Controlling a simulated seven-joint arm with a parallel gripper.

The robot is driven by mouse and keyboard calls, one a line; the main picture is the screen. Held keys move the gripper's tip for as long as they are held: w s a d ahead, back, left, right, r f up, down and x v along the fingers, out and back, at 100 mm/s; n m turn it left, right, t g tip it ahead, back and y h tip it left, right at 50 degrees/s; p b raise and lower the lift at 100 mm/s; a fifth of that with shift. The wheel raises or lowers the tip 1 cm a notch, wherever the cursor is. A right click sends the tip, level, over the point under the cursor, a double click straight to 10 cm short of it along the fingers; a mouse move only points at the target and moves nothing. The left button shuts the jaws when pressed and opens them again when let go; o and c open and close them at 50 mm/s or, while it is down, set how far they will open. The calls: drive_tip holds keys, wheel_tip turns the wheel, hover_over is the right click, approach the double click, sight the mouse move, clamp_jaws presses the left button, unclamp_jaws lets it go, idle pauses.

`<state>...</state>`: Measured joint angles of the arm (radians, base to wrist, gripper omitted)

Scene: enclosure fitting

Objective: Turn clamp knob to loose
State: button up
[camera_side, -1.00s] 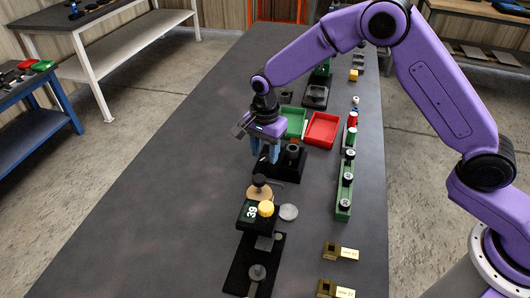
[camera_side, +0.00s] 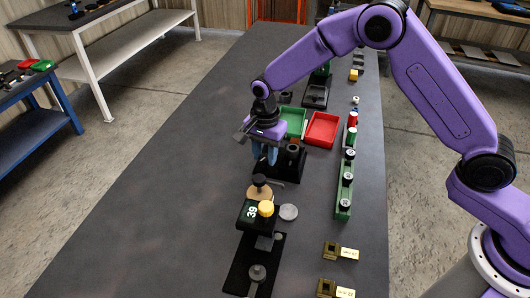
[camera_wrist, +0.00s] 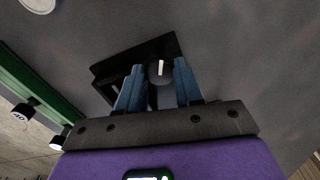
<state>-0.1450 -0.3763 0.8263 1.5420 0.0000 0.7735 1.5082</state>
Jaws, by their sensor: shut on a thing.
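The clamp knob (camera_wrist: 160,69) is dark and round with a white line on its top, in the wrist view. My gripper (camera_wrist: 158,78) has its blue fingers around it, one on each side, and is shut on it. The white line points roughly up and down in that view. The knob sits on a black clamp base (camera_wrist: 108,68). In the side view my gripper (camera_side: 266,156) is low over the same black base (camera_side: 287,173), and the fingers hide the knob.
A green bin (camera_side: 294,122) and a red bin (camera_side: 322,130) stand just behind the clamp. A green rack (camera_side: 344,196) of several black-topped pieces is at the right. The table's left is clear.

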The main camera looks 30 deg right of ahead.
sight(265, 157)
drive_tip(key=n, duration=0.6)
drive_tip(key=shift+n, duration=0.3)
drive_tip(key=n, duration=0.3)
drive_tip(key=shift+n, duration=0.4)
drive_tip(key=n, duration=0.3)
drive_tip(key=shift+n, duration=0.3)
drive_tip(key=n, duration=0.9)
drive_tip(key=shift+n, duration=0.3)
drive_tip(key=o, duration=0.8)
drive_tip(key=shift+r, duration=0.15)
wheel_tip(265, 157, up, 17)
drive_tip(key=shift+r, duration=0.1)
